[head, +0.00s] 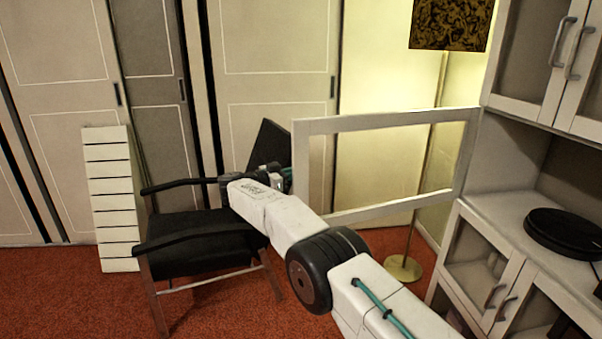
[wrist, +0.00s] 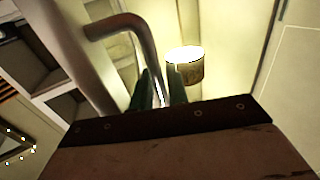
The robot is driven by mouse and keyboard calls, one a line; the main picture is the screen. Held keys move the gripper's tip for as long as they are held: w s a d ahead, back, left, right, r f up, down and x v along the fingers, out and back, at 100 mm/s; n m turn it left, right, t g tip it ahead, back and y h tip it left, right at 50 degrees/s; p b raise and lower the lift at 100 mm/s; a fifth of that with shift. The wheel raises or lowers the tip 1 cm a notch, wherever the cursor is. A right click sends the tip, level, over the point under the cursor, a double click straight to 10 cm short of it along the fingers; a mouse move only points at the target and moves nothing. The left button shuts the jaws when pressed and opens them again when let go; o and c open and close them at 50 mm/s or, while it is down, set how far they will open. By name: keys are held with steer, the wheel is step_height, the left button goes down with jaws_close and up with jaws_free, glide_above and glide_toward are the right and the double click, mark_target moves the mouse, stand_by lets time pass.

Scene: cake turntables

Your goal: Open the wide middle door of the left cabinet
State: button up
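The wide middle door (head: 385,211), a pale frame around a see-through pane, stands swung far out from the cabinet (head: 487,215) at the right of the head view. Its hinge side meets the cabinet and its free edge points left. My gripper (head: 277,178) is at that free edge, partly hidden by my arm in the head view. In the wrist view the curved metal door handle (wrist: 135,33) runs down between the dark green fingers of my gripper (wrist: 161,90), which are close on both sides of it. The handle is hidden in the head view.
A black turntable (head: 565,233) sits in the open middle compartment. The upper doors (head: 535,55) and lower doors (head: 484,265) are shut. A black armchair (head: 205,240) stands left of my gripper, and a floor lamp base (head: 403,268) is behind the door.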

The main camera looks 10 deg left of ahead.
steer(key=v, duration=0.7)
steer(key=shift+s, duration=0.15)
steer(key=shift+a, duration=0.15)
